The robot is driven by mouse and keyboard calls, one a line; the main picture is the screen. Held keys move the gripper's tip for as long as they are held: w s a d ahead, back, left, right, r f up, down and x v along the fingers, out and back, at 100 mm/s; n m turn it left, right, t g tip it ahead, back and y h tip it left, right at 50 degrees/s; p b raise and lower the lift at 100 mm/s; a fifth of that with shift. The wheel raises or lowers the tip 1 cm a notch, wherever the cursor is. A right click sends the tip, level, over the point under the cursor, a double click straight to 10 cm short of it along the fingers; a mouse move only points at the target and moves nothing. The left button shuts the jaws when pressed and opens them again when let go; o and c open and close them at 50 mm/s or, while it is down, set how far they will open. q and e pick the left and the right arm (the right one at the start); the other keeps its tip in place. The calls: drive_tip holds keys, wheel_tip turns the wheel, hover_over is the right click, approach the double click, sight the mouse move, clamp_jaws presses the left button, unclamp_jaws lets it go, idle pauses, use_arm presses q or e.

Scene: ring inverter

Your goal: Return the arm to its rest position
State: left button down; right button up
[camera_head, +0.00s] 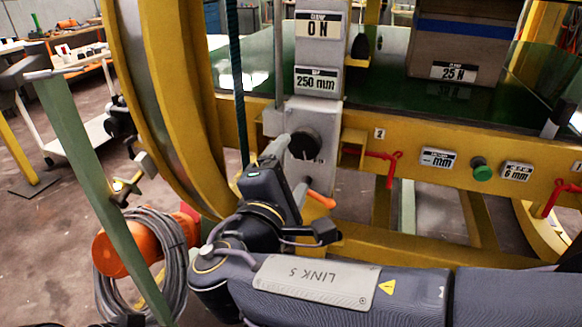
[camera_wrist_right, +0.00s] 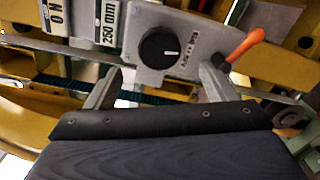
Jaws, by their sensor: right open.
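My right arm comes in from the lower right of the head view. Its gripper (camera_head: 284,168) is in front of the grey control panel (camera_head: 318,108), close to the black round knob (camera_head: 304,146). In the right wrist view the two fingers of the gripper (camera_wrist_right: 157,86) stand wide apart with nothing between them. The knob (camera_wrist_right: 158,46) shows beyond the fingertips, and the orange-handled lever (camera_wrist_right: 238,48) is beside the right finger. In the head view the orange lever tip (camera_head: 321,199) shows just right of the gripper. My left gripper is not in view.
A yellow ring frame (camera_head: 150,90) curves close on the left of the gripper. A yellow beam (camera_head: 460,176) carries red handles (camera_head: 391,166) and a green knob (camera_head: 482,170). A brown box (camera_head: 462,38) sits behind. A cable coil (camera_head: 150,262) hangs lower left.

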drive_tip(key=s+d+f+m+g, duration=0.1)
drive_tip(key=d+f+m+g, duration=0.4)
drive_tip(key=d, duration=0.5)
drive_tip(key=s+d+f+m+g, duration=0.2)
drive_tip(key=d+f+g, duration=0.4)
drive_tip(key=d, duration=0.5)
drive_tip(key=s+d+f+m+g+y, duration=0.4)
drive_tip(key=s+f+m, duration=0.45)
drive_tip(key=s, duration=0.45)
drive_tip(key=s+a+m+t+y, duration=0.2)
drive_tip(key=s+m+t+y, duration=0.1)
drive_tip(key=m+y, duration=0.15)
wheel_tip(320, 180, up, 20)
drive_tip(key=p, duration=2)
drive_tip(key=shift+s+a+p, duration=0.15)
drive_tip(key=shift+p, duration=0.15)
drive_tip(key=shift+f, duration=0.15)
